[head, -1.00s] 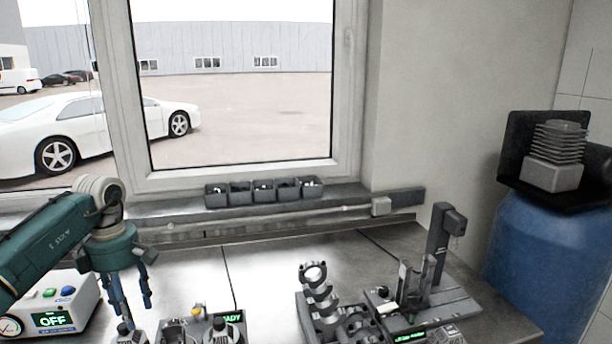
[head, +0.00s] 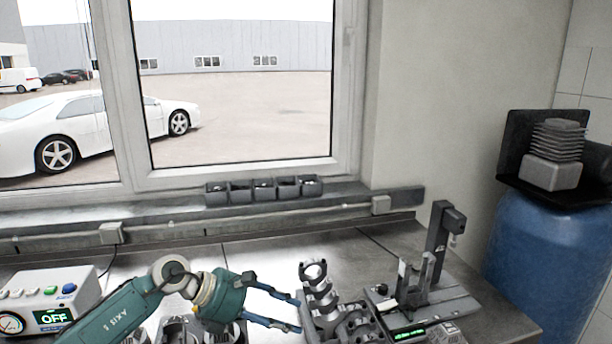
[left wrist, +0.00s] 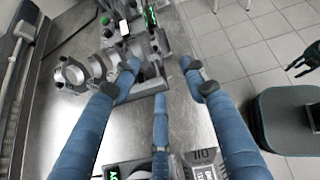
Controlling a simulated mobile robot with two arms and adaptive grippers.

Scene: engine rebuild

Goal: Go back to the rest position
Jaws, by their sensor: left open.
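My left gripper (head: 297,314) is open and empty, its blue fingers pointing right across the workbench (head: 240,262). The fingertips are close to a grey crankshaft-like part (head: 318,290) in the head view; I cannot tell whether they touch it. In the left wrist view the spread fingers of the left gripper (left wrist: 158,70) show with nothing held between them, and the crankshaft part (left wrist: 72,74) lies to their left. A dark claw-like shape (left wrist: 304,60) at the right edge of that view may be my right gripper; its state is unclear.
A measuring stand (head: 438,245) with a small display is at the bench's right. A control box (head: 48,300) reading OFF is at the left. Small bins (head: 264,190) line the sill. A blue barrel (head: 545,250) stands at right. The back of the bench is clear.

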